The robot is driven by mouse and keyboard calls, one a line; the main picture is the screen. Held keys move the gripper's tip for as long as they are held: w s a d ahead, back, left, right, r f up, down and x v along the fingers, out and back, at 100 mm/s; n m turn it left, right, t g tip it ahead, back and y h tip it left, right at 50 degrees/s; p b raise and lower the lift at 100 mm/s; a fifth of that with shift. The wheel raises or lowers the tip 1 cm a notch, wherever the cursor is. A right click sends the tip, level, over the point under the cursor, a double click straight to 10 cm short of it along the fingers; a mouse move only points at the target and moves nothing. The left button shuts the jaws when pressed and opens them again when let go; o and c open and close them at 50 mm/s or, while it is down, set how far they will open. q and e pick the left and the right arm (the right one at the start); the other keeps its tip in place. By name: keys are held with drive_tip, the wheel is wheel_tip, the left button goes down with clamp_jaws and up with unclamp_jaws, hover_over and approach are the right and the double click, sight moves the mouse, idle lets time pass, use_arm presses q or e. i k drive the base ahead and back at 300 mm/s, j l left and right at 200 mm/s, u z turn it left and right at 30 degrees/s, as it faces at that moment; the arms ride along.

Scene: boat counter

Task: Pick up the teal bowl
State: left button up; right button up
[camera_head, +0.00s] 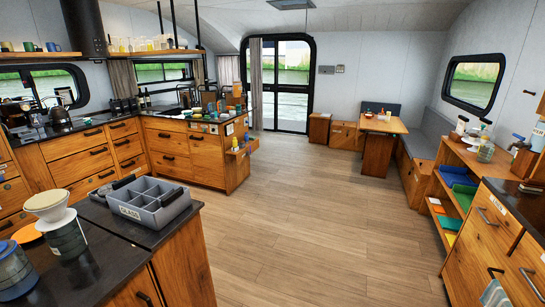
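I cannot pick out a teal bowl for certain in the head view. Several small items, some greenish, stand on the far counter (205,122), too small to tell apart. Neither of my grippers is in view, and no part of my arms shows.
The near dark counter at the left holds a grey divided caddy (149,203), a white dripper (50,206) on a dark glass vessel, and a blue-lidded jar (15,268). A wooden shelf unit (447,197) stands right. Open wooden floor (310,215) lies between. A small table (385,124) stands at the back.

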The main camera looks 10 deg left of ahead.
sight(186, 114)
drive_tip(key=i+j+z, duration=0.15)
drive_tip(key=i, duration=0.25)
drive_tip(key=i+j+z, duration=0.15)
drive_tip(key=i, duration=0.3)
drive_tip(key=i+z, duration=0.2)
drive_tip(key=i, duration=0.6)
drive_tip(key=i+u, duration=0.15)
drive_tip(key=i, duration=0.65)
drive_tip(key=i+u, duration=0.3)
drive_tip(key=i+l+u, duration=0.15)
drive_tip(key=i+u, duration=0.2)
drive_tip(key=i, duration=0.15)
drive_tip(key=i+j+u, duration=0.1)
drive_tip(key=i+u, duration=1.4)
drive_tip(key=i, duration=1)
drive_tip(key=i+z, duration=0.2)
drive_tip(key=i, duration=0.25)
drive_tip(key=i+j+z, duration=0.15)
drive_tip(key=i, duration=0.25)
